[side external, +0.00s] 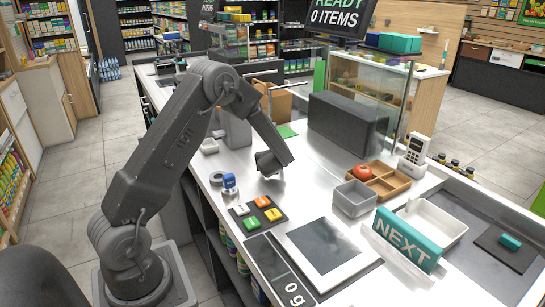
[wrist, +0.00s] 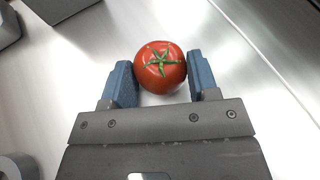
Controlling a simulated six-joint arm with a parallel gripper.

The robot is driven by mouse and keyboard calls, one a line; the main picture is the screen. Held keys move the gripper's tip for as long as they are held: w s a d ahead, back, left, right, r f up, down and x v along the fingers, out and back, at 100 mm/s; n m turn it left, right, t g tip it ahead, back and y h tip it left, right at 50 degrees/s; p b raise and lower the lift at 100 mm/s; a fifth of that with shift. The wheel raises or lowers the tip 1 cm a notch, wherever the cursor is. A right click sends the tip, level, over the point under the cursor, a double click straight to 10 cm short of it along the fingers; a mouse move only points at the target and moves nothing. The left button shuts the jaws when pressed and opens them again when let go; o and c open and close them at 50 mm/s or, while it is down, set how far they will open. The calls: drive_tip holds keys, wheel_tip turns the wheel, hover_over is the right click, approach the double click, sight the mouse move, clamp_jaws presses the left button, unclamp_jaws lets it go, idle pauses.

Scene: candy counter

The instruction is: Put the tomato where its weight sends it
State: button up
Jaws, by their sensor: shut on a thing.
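My gripper (side external: 270,163) is low over the white counter, left of the wooden tray. In the wrist view, a red tomato (wrist: 161,66) with a green star-shaped stem sits between the two blue-grey fingers, which are shut on it. In the side view this tomato is hidden by my gripper. A wooden tray (side external: 397,188) with compartments holds another red, tomato-like item (side external: 362,173). A grey open bin (side external: 353,197) stands in front of the tray.
A dark grey block (side external: 344,122) stands behind. A green NEXT sign (side external: 407,240), white tray (side external: 437,217) and card terminal (side external: 414,150) are at right. The scale plate is bare.

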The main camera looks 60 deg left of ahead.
drive_tip(key=shift+f, duration=0.15)
drive_tip(key=o, duration=1)
